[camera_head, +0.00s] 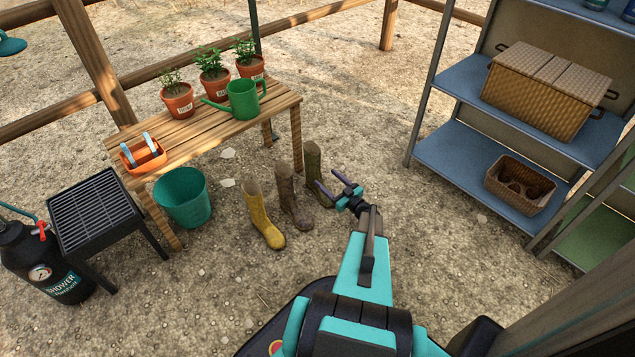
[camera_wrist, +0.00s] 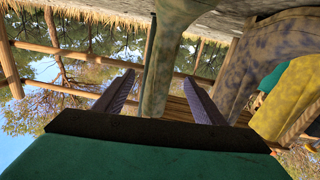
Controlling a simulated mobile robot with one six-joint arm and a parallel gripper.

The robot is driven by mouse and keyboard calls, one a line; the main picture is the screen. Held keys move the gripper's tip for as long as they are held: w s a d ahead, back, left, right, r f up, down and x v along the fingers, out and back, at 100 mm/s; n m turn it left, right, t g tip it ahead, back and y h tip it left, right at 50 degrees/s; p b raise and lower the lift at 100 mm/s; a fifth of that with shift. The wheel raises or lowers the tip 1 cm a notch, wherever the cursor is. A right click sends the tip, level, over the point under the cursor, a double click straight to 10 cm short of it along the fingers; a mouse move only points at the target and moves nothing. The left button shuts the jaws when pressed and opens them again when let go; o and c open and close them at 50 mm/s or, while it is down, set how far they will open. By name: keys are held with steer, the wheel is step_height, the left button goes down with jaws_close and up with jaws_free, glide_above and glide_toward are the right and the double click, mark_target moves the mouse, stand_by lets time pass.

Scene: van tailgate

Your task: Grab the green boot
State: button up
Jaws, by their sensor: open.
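The green boot (camera_head: 313,160) stands upright on the gravel, the rightmost of a row of three. My gripper (camera_head: 327,178) is open, its two dark fingers reaching toward the boot from the right and overlapping it in the head view. In the wrist view, which is upside down, the green boot (camera_wrist: 172,35) shows between the fingers of my gripper (camera_wrist: 160,77). I cannot tell whether the fingers touch it. Part of the boot is hidden behind the fingers in the head view.
A brown boot (camera_head: 287,190) and a yellow boot (camera_head: 260,217) stand close on the left. A wooden bench (camera_head: 222,128) with plants and a green watering can (camera_head: 243,99) is behind them. A blue shelf unit (camera_head: 470,155) stands right; gravel between is clear.

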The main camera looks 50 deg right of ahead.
mark_target(320, 172)
steer(key=shift+w, duration=0.55)
steer(key=shift+w, duration=0.15)
steer(key=shift+w+d+b, duration=0.15)
steer(key=shift+w+b, duration=1.15)
steer(key=shift+w, duration=0.65)
steer(key=shift+w+d+r, duration=0.1)
steer(key=shift+w+r, duration=0.1)
steer(key=shift+w, duration=0.35)
steer(key=shift+c, duration=0.5)
jaws_close()
steer(key=shift+r, duration=0.2)
